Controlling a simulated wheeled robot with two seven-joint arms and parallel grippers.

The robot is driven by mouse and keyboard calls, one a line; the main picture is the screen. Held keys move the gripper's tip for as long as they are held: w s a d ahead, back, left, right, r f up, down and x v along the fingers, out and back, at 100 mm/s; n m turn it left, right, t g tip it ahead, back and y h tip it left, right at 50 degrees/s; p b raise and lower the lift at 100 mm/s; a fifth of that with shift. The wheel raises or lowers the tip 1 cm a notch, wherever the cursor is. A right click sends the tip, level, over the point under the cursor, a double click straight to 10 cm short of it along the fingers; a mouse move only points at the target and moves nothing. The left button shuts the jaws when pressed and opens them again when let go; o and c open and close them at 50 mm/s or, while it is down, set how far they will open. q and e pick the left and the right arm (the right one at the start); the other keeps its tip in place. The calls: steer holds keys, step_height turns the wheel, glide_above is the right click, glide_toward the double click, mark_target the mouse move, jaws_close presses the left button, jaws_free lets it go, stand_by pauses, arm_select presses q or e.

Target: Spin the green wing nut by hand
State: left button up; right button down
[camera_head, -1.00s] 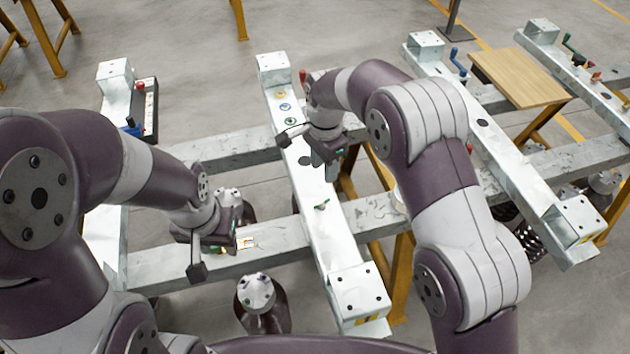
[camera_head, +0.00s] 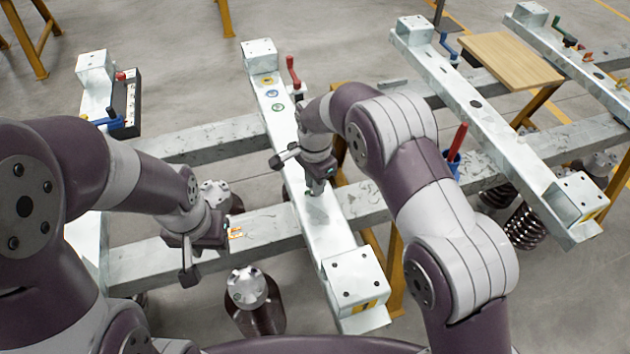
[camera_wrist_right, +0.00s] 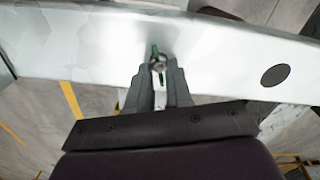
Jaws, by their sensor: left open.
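The green wing nut (camera_wrist_right: 157,62) stands on the pale metal crossbeam (camera_wrist_right: 215,50) in the right wrist view. My right gripper (camera_wrist_right: 159,72) has its two fingers apart, one on each side of the nut, with a gap showing between them. In the head view my right gripper (camera_head: 316,188) points down at the crossbeam (camera_head: 328,225) and largely hides the nut. I cannot tell whether either finger touches the nut. My left gripper (camera_head: 190,268) is open and empty, to the left of the crossbeam and apart from the nut.
Farther up the same beam are yellow, blue and green ring marks (camera_head: 272,93) and a red-handled crank (camera_head: 293,72). A dark box (camera_head: 127,100) sits at the left. A wooden board (camera_head: 508,60) lies at the back right. A dark hole (camera_wrist_right: 275,75) shows in the beam.

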steer(key=shift+r+n, duration=0.1)
steer(key=shift+n, duration=0.2)
